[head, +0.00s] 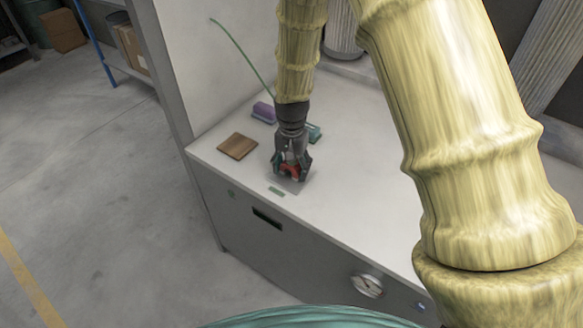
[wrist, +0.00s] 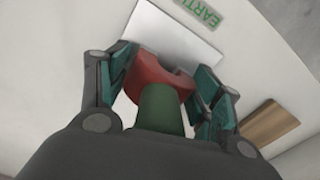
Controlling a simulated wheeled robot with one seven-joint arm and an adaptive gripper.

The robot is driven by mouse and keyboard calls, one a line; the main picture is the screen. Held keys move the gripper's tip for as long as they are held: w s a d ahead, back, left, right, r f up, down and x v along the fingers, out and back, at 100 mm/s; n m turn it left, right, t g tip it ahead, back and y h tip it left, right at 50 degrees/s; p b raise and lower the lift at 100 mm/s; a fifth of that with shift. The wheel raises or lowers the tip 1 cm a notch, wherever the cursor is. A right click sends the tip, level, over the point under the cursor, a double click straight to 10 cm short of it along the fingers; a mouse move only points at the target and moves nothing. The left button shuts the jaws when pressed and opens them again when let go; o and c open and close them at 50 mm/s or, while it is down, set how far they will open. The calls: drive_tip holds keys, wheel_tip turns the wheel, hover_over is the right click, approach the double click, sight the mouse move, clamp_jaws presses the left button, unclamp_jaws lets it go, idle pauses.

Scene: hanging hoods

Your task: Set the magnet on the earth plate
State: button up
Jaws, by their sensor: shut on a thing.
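The magnet is a red piece (head: 291,170) held between the fingers of my gripper (head: 291,172). In the wrist view the red magnet (wrist: 160,80) sits between both fingers, with a dark green cylinder in front of it. The earth plate is a thin grey metal sheet (head: 292,186) on the white bench, beside a green label. In the wrist view the plate (wrist: 172,42) lies just beyond the magnet, next to the green "EARTH" label (wrist: 200,12). The gripper is over the plate. I cannot tell whether the magnet touches it.
A brown wooden block (head: 237,146) lies on the bench left of my gripper. A purple block (head: 264,112) and a teal block (head: 314,132) lie behind it. A green cord (head: 240,50) runs near the left wall panel. The bench to the right is clear.

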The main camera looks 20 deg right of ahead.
drive_tip(key=shift+f, duration=0.1)
drive_tip(key=o, duration=1.3)
wheel_tip(320, 180, up, 12)
drive_tip(key=shift+r+b, duration=0.1)
drive_tip(key=shift+b, duration=0.8)
